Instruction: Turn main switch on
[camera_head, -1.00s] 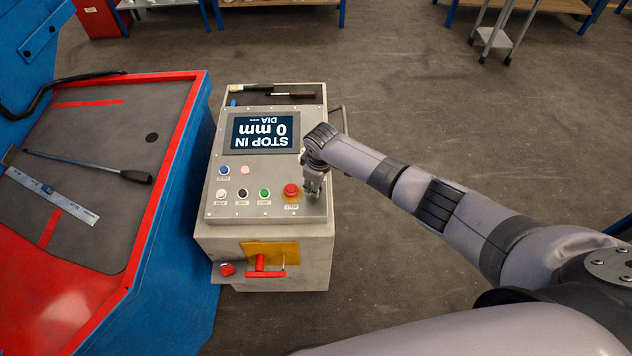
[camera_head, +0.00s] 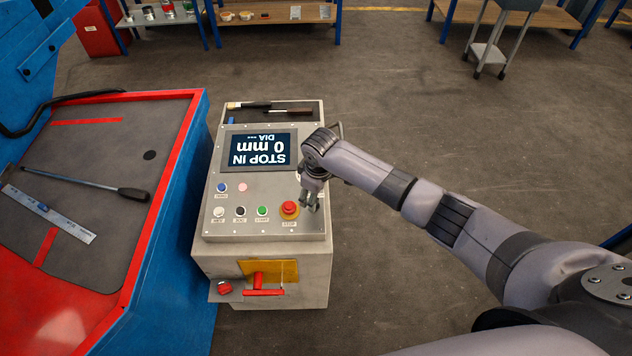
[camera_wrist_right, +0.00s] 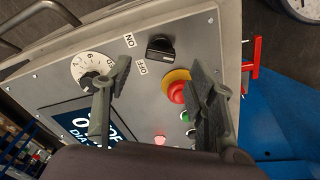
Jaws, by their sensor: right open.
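A grey control cabinet (camera_head: 212,262) has a sloped panel on top. In the right wrist view a black rotary knob (camera_wrist_right: 160,47) sits on the panel between ON and OFF labels. The head view hides this knob behind my right gripper and arm. My right gripper (camera_head: 312,205) hangs over the right side of the panel, beside the red stop button (camera_head: 289,209). In the wrist view the right gripper (camera_wrist_right: 160,76) is open and empty, its fingers apart with the knob beyond the gap. My left gripper is not in view.
The panel has a screen (camera_head: 259,150), several small buttons and a numbered white dial (camera_wrist_right: 92,70). A red handle (camera_head: 262,291) is on the cabinet's front. A blue and red machine (camera_head: 165,225) stands close on the left.

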